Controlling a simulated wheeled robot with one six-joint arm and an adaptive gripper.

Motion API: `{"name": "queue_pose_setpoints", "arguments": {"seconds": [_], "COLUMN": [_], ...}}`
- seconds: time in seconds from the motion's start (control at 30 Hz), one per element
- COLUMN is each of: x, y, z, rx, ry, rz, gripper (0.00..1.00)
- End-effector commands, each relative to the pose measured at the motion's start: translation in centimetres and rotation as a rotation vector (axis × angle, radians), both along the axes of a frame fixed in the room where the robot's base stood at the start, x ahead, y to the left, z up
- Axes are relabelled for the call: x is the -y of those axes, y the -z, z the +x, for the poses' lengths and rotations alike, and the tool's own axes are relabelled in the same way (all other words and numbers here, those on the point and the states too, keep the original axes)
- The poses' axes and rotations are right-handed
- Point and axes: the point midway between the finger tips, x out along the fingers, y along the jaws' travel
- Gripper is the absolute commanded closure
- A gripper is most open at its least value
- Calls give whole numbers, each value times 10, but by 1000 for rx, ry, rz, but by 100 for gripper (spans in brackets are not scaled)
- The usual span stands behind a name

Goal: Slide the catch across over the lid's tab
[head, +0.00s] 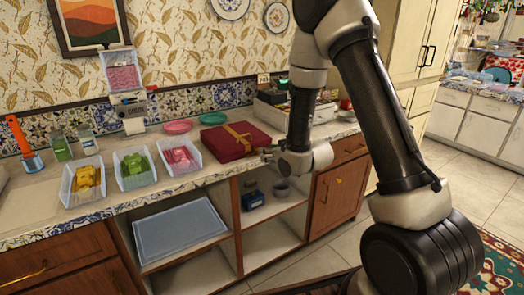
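A dark red box (226,144) with gold bands stands closed on the counter, left of my gripper. My gripper (266,153) is at the counter's front edge, beside the box's right front corner. Its fingers point left and look small and dark. I cannot tell whether they are open or shut, or whether they touch the box. I cannot make out a catch or a lid's tab; they are too small or hidden.
Several clear bins, among them one with yellow packets (83,190), stand left on the counter (36,214). A pink plate (177,126) and a green plate (213,119) lie behind the box. Open shelves below hold a blue tray (178,230).

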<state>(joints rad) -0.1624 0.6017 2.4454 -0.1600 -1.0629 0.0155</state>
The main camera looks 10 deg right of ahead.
Motion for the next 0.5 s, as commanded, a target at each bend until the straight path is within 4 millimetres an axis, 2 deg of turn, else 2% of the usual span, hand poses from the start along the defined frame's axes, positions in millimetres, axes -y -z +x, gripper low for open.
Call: {"name": "queue_pose_setpoints", "arguments": {"seconds": [0.1, 0.5], "x": [-4, -20], "y": [-2, 21], "z": [10, 63], "rx": [25, 22], "ry": [-1, 1], "rz": [8, 8], "gripper": [64, 64]}}
